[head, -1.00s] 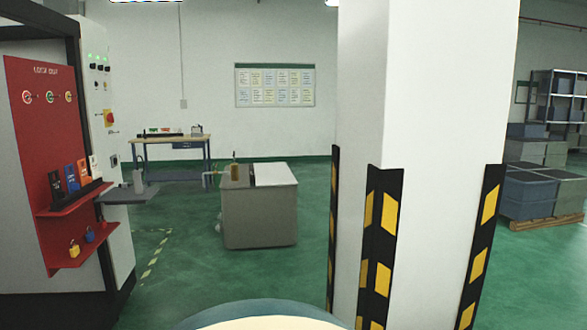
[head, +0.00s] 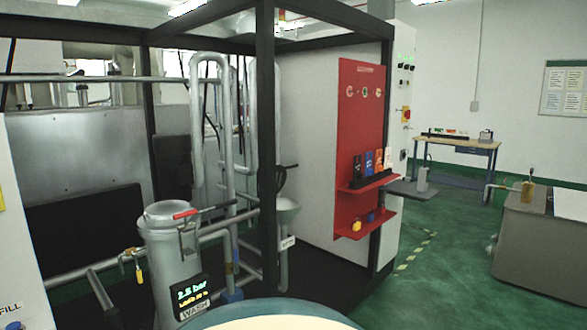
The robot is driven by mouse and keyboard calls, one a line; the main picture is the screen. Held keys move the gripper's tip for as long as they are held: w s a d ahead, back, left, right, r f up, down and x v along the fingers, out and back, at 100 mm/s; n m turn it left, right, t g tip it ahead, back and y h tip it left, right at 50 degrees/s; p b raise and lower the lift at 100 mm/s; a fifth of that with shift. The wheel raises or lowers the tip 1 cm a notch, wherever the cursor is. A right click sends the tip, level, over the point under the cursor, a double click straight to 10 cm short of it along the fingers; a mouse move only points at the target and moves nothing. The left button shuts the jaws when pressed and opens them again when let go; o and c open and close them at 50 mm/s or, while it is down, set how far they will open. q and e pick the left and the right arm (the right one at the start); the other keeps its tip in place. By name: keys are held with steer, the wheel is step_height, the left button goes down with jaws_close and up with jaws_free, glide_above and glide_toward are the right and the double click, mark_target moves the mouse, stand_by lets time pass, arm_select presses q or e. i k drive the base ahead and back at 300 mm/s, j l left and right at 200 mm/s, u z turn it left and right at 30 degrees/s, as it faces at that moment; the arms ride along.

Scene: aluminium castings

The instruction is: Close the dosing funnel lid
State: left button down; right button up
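A grey funnel (head: 288,212) on a vertical pipe stands inside the dark-framed machine, left of the red panel. A small label sits below its cone. A dark, thin curved part (head: 281,178) rises above the funnel's rim. It may be the lid standing open, but it is too small to tell. Neither of my grippers is in view.
A grey canister (head: 172,255) marked WASH, with a red-handled top, stands in front left of the funnel. A black frame post (head: 265,150) rises close by the funnel. A red lockout board (head: 361,125) is to the right. Green floor (head: 440,285) is free at right.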

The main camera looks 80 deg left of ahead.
mark_target(281, 174)
steer(key=u, duration=2.7)
steer(key=i+l+u, duration=0.3)
steer(key=i+l, duration=0.25)
steer(key=i, duration=0.35)
steer(key=i+l+u, duration=0.3)
steer(key=i+l, duration=0.45)
steer(key=i, duration=0.1)
